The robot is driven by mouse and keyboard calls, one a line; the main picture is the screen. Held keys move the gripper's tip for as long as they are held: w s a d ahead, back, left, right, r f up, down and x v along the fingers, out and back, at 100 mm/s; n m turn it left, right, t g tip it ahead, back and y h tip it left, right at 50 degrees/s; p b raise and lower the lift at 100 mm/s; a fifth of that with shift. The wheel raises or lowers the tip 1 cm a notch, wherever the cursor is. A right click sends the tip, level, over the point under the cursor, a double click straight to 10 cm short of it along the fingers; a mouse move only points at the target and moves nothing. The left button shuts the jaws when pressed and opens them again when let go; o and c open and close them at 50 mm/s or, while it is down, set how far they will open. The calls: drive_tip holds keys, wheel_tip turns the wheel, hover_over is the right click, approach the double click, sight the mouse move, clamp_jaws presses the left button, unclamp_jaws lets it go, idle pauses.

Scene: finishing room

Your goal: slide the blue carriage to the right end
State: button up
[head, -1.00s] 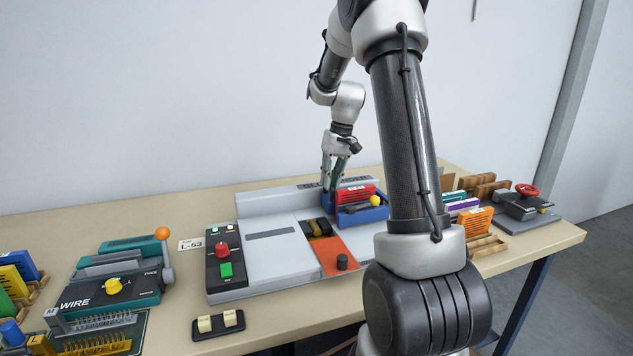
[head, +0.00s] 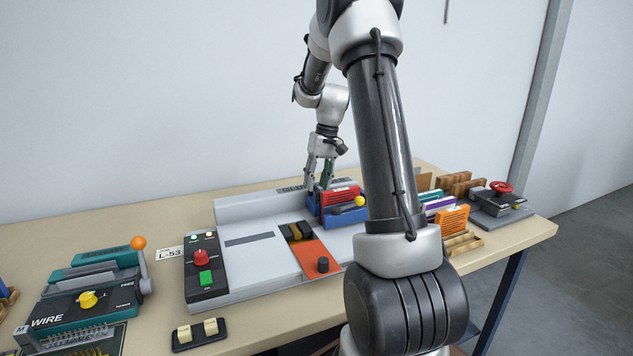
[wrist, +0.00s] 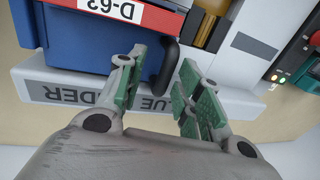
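The blue carriage (head: 345,219) sits on the pale slide machine, close to the right of the orange plate in the head view. It bears a red block labelled D-62 (wrist: 112,10) and a yellow knob (head: 360,201). My gripper (head: 319,187) reaches down at the carriage's back left corner. In the wrist view my gripper (wrist: 160,85) is open, its green pads apart. The carriage's black handle (wrist: 168,65) stands between the fingers, close to the right-hand one; whether they touch is unclear. The track's right end is hidden behind my arm in the head view.
The machine's back ledge (head: 255,206) runs behind the carriage. The orange plate (head: 310,256) has a black knob. A control box (head: 203,272) stands left. Right of my arm are an orange block (head: 452,220), wooden racks and a red handwheel (head: 501,187).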

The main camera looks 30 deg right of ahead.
wheel_tip(320, 180, up, 12)
drive_tip(key=d, duration=0.2)
drive_tip(key=shift+s, duration=0.25)
drive_tip(key=shift+d+f, duration=0.1)
drive_tip(key=shift+f, duration=0.05)
idle(0.4)
drive_tip(key=s+a+t, duration=0.1)
drive_tip(key=s+a, duration=0.4)
drive_tip(key=s, duration=0.4)
drive_tip(key=s+a+n+t+h, duration=0.1)
drive_tip(key=s+a, duration=0.4)
drive_tip(key=s, duration=0.4)
drive_tip(key=s+a+n+t+h, duration=0.1)
drive_tip(key=s+a, duration=0.4)
drive_tip(key=s, duration=0.5)
drive_tip(key=shift+a+r+t, duration=0.2)
drive_tip(key=shift+r+t, duration=0.1)
drive_tip(key=shift+t, duration=0.2)
drive_tip(key=shift+s, duration=0.1)
